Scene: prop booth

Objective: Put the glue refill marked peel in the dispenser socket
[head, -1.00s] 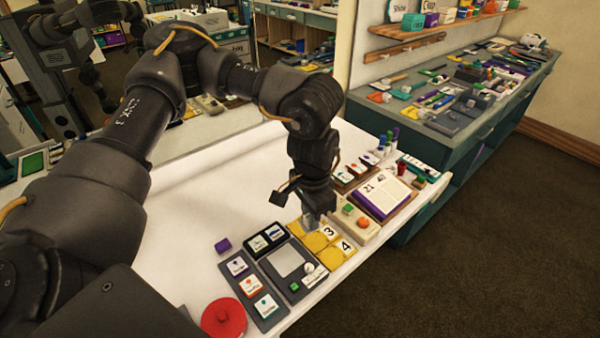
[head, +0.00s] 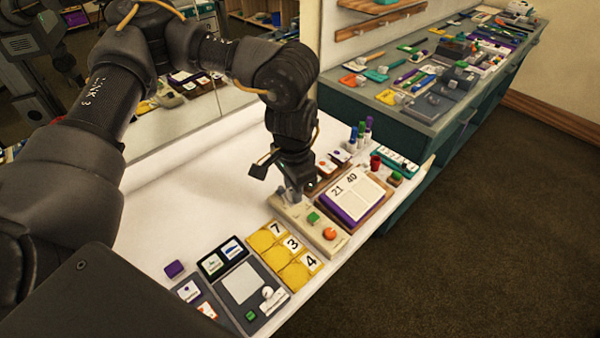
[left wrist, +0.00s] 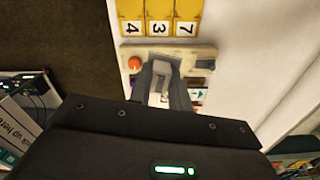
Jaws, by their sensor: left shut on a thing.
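The beige board also shows in the left wrist view (left wrist: 200,51). White cards or refills (head: 339,156) with small coloured marks sit behind the board, partly hidden by the gripper; none is legible as peel. My right gripper is out of view.
Yellow tiles (head: 281,256) numbered 7, 3 and 4 lie left of the board. A dark panel (head: 240,283) and a purple block (head: 174,269) are farther left. The white table (head: 190,210) is clear behind.

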